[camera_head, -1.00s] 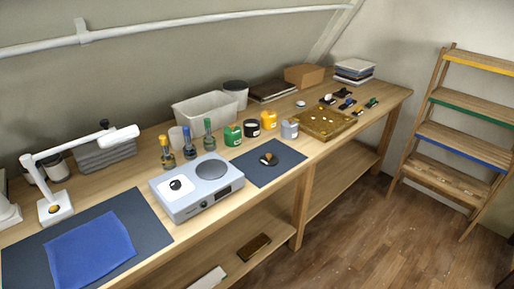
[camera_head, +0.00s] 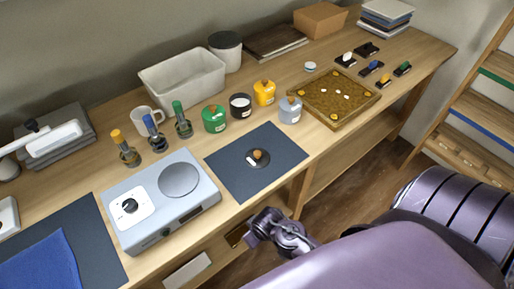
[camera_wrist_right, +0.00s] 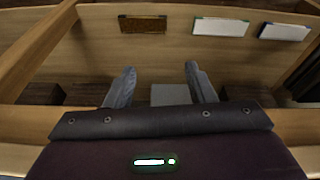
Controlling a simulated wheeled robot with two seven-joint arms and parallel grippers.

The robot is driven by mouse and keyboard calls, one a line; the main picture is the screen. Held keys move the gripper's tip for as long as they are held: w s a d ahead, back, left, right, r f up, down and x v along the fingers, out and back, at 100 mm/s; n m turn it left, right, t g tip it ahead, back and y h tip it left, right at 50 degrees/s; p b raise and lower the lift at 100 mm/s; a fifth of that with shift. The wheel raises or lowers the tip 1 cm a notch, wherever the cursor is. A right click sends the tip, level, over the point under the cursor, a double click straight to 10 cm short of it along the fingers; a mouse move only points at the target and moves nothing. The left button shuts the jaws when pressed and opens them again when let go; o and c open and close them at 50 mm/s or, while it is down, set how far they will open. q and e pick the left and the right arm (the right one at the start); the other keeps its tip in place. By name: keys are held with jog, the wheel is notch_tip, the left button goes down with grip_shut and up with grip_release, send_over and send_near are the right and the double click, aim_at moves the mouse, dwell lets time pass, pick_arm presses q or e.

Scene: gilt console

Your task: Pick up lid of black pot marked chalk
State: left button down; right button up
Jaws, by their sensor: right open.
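The black pot (camera_head: 241,106) stands on the bench between the green pot (camera_head: 214,118) and the yellow pot (camera_head: 264,93). It shows no knob on top, and its label is too small to read. A black lid (camera_head: 262,162) with a wooden knob and a small pale label lies on the dark blue mat (camera_head: 228,172) in front of the pots. My right gripper (camera_head: 264,228) is in front of the bench's front edge, nearer than the lid and apart from it. In the right wrist view it is open (camera_wrist_right: 160,70), with nothing between its fingers. My left gripper is not in view.
A grey scale-like device (camera_head: 187,216) stands left of the mat. A grey pot (camera_head: 290,110) and a brown tray (camera_head: 336,97) are to the right. The mat around the lid is clear. The bench's lower shelf (camera_wrist_right: 180,50) carries several small flat items.

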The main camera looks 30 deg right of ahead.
notch_tip(320, 180, up, 13)
jog(key=w+p, duration=0.1)
jog(key=w, duration=0.1)
notch_tip(320, 180, up, 6)
jog(key=m+t, duration=0.1)
send_over(258, 153)
jog(key=s, duration=0.3)
jog(key=shift+t, duration=0.3)
jog(key=p+x, duration=0.1)
jog(key=x, duration=0.6)
jog(key=shift+d+f, duration=0.1)
jog(key=shift+f, duration=0.05)
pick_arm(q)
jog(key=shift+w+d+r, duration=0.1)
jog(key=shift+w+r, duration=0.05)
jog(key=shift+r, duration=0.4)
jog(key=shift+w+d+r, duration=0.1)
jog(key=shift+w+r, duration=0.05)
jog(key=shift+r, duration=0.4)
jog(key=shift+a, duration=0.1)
pick_arm(e)
jog(key=shift+c, duration=0.2)
jog(key=c, duration=1)
